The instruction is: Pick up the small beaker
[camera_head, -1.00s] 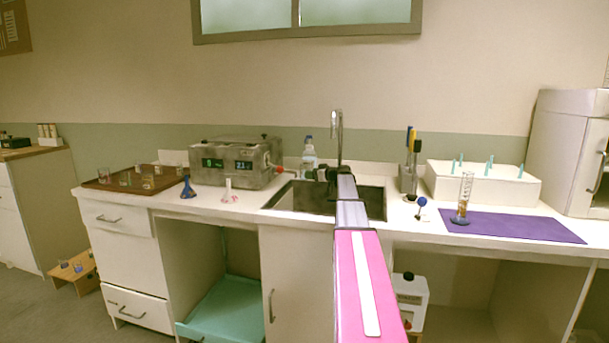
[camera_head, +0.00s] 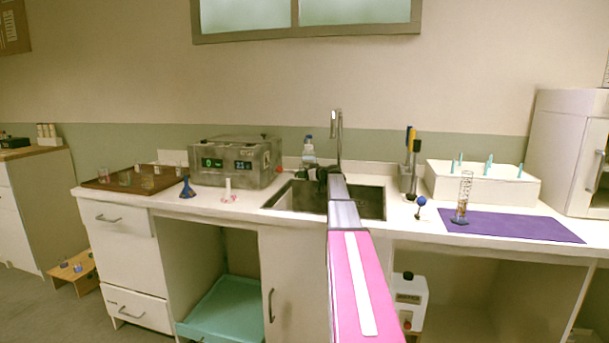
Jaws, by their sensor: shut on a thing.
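My arm reaches forward over the counter, and my dark gripper (camera_head: 318,172) is at its far end, above the back left part of the sink. The gripper is small and partly hidden by the arm. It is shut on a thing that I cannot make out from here. Several small clear glass beakers (camera_head: 125,178) stand on the brown tray (camera_head: 98,185) at the left end of the counter, well apart from my gripper. I cannot tell from this view which is the small beaker.
A grey water bath (camera_head: 235,163), a blue flask (camera_head: 187,188) and a wash bottle (camera_head: 308,148) stand left of the tap (camera_head: 337,138). A graduated cylinder (camera_head: 463,197) stands at the purple mat (camera_head: 515,226), near a white rack (camera_head: 483,183). Most of the mat is bare.

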